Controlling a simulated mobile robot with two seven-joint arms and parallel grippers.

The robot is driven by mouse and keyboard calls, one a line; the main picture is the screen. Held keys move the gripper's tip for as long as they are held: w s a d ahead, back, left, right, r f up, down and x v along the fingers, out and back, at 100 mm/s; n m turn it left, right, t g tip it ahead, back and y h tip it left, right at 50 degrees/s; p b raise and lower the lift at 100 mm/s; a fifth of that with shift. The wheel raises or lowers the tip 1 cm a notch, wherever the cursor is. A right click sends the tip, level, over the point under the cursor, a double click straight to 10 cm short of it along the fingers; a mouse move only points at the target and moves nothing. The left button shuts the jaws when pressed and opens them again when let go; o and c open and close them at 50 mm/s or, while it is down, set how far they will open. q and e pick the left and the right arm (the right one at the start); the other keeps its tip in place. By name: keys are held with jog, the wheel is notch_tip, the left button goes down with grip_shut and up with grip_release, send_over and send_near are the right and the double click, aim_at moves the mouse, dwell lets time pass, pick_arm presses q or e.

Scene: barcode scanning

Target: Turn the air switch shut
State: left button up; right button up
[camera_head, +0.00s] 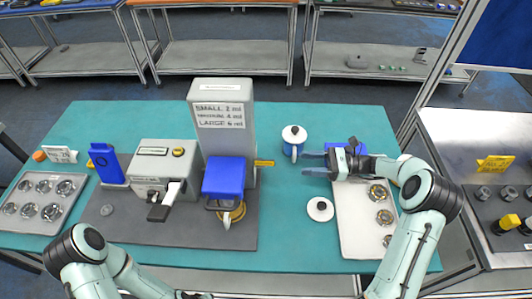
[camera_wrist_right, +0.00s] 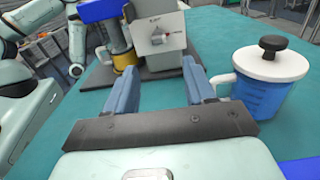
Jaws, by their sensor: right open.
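The tall grey machine (camera_head: 222,112) stands mid-table, with a label listing small, medium and large. A grey panel on its side (camera_wrist_right: 160,38) carries a small part with a red tip, which may be the air switch (camera_wrist_right: 173,37); its position is too small to tell. In the head view a yellow tag (camera_head: 264,163) juts from this side. My right gripper (camera_head: 305,163) is open and empty, right of the machine and apart from it. In the right wrist view its fingers (camera_wrist_right: 161,70) point toward the panel. My left arm enters at lower left; its fingers do not show.
A blue cup with a white lid (camera_head: 294,145) stands close beside my right gripper, also in the wrist view (camera_wrist_right: 262,88). A round white lid (camera_head: 320,209) lies nearby. A white tray (camera_head: 358,222) with metal parts is at right. A smaller grey machine (camera_head: 158,165) stands left.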

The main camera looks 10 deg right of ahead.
aim_at(261, 164)
pick_arm(q)
jog(key=shift+w+r+p, duration=0.55)
jog(key=shift+w+r, duration=0.1)
jog(key=shift+w, duration=0.1)
pick_arm(e)
jog(key=x, duration=1.2)
jog(key=shift+a, duration=0.4)
jog(key=shift+c, duration=0.3)
grip_shut()
